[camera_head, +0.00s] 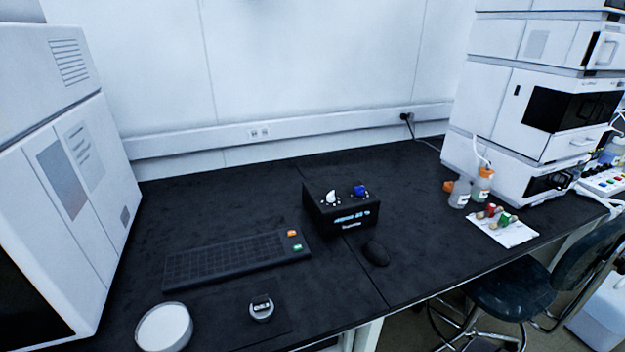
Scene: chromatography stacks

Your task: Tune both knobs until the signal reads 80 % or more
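A black box (341,207) stands on the dark bench near the middle of the head view. A white knob (331,197) sits on the left of its top, and a blue knob (360,189) sits on the right. A lit display (352,216) on the box's front face shows pale blue characters. They are too small to read surely. Neither of my grippers shows in the head view, and nothing touches the knobs.
A black keyboard (235,259) lies front left of the box, and a mouse (375,253) lies in front. A round white dish (164,328) and a small grey round item (261,308) are near the front edge. Bottles (459,192) and a white instrument stack (545,110) stand right.

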